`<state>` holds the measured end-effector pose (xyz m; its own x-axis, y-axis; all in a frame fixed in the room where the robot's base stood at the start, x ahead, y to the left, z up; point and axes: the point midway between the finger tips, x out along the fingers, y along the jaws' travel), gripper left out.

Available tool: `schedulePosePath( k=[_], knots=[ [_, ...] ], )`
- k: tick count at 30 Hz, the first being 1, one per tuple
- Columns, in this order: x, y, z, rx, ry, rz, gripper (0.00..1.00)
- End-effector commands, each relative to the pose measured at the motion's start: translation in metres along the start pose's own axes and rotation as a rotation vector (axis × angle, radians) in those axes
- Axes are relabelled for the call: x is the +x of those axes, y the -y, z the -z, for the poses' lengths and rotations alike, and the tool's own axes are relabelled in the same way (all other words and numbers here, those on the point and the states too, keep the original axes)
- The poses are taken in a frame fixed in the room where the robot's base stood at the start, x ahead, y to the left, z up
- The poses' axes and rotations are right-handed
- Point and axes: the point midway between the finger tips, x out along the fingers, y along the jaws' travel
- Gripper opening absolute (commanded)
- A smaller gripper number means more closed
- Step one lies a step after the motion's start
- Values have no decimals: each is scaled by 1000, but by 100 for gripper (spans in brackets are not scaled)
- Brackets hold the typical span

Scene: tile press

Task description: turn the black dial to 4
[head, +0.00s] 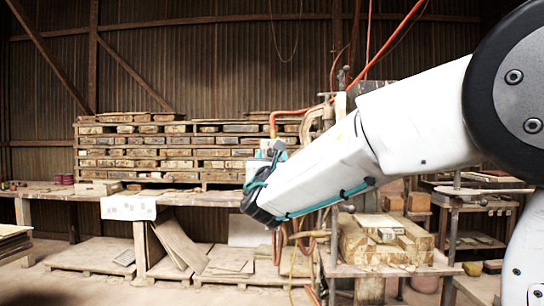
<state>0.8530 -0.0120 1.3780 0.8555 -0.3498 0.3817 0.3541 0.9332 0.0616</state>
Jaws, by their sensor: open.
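I cannot make out the black dial or its numbers in the head view. My white arm reaches in from the right and ends at a dark wrist joint near the middle of the picture. The fingers of my gripper do not show; the arm's end hides that area. Some grey and teal parts stand just above the wrist, too small to tell apart.
A long workbench (205,198) runs along the left, with a white marked sheet (128,207) on its front. Stacked boards (160,150) stand behind it. Boards (177,243) lean below. A wooden block assembly (385,240) sits on a stand right of centre.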

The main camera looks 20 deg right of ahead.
Motion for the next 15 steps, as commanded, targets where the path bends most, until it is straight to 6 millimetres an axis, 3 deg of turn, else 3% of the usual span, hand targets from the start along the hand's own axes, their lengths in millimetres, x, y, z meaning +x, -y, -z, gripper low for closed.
schedulePosePath(
  k=[4,12,13,15],
  knots=[
    [12,0,0,0,0,1,50],
    [14,0,0,1,0,0,50],
    [14,0,0,1,0,0,48],
    [14,0,0,1,0,0,28]
  ],
)
